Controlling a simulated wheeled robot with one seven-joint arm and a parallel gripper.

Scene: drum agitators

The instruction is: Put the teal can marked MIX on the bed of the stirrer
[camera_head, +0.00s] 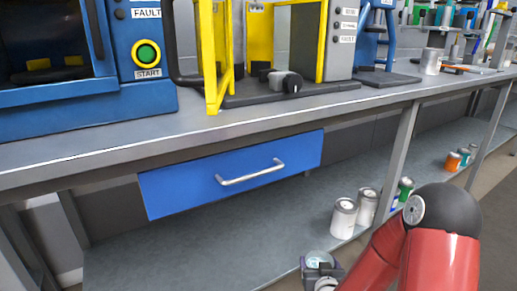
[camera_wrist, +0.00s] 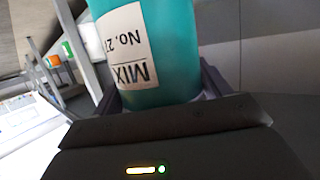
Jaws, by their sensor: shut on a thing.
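The teal can (camera_wrist: 175,45) fills the upper middle of the wrist view, with a white label reading MIX that appears upside down there. My gripper (camera_wrist: 162,92) is shut on it, with a jaw at each side of the can. In the head view my gripper (camera_head: 322,272) is low at the bottom middle, near the lower shelf, and a round can top shows at it. Which bench machine is the stirrer is not clear; the yellow-framed machine (camera_head: 222,60) with a dark base and the blue stand (camera_head: 375,45) both stand on the bench.
The grey bench top (camera_head: 215,123) runs above the lower shelf (camera_head: 200,250). A blue drawer (camera_head: 190,186) hangs under it. Pale cans (camera_head: 343,218) stand on the shelf right of my gripper, and orange cans (camera_head: 453,161) farther right. A bench leg (camera_head: 400,150) rises behind my arm.

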